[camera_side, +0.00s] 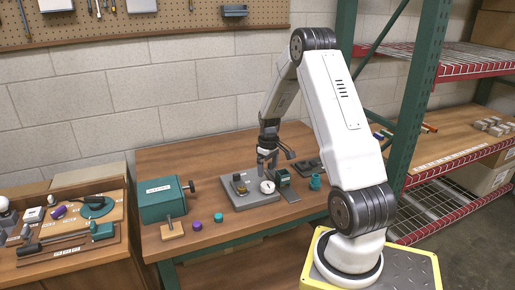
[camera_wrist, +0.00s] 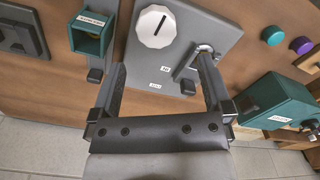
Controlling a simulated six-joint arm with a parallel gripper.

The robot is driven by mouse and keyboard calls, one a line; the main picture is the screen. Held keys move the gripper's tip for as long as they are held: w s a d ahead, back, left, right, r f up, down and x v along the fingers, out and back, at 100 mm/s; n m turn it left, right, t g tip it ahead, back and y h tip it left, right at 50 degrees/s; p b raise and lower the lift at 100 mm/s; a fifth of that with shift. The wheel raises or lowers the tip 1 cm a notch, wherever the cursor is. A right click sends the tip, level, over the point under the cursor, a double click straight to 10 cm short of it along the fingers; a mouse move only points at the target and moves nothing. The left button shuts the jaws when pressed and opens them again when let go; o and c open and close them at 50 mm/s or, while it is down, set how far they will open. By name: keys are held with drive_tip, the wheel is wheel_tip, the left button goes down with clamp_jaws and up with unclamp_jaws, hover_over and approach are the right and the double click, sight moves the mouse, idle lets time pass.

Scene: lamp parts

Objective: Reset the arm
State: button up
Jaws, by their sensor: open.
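My gripper (camera_side: 268,158) is open and hangs over the wooden workbench (camera_side: 205,162), above the grey board (camera_side: 243,201). In the wrist view my gripper (camera_wrist: 163,70) has its two dark fingers spread wide apart, with nothing held between them. Between and beyond the fingers lies the grey board (camera_wrist: 215,40) with a white slotted dial (camera_wrist: 156,27). A metal shackle-like part (camera_wrist: 195,60) on the board is partly hidden by the right finger. My arm is bent, reaching up and then down to the bench.
A teal box with a side lever (camera_side: 163,203) stands left of the board. A purple knob (camera_side: 197,226) and a teal knob (camera_side: 218,218) lie before it. A green box (camera_side: 283,177) and teal part (camera_side: 315,182) stand right. A green rack post (camera_side: 412,90) rises close behind my arm.

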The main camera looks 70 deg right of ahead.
drive_tip(key=w+a+r+n+t, duration=0.1)
drive_tip(key=w+a+r, duration=0.15)
drive_tip(key=a, duration=1.05)
drive_tip(key=w+a+r+n+t, duration=0.15)
drive_tip(key=a+r, duration=0.25)
drive_tip(key=a, duration=1)
drive_tip(key=s+a+n, duration=0.1)
drive_tip(key=s+a, duration=0.4)
drive_tip(key=a, duration=0.3)
drive_tip(key=shift+s+r, duration=0.2)
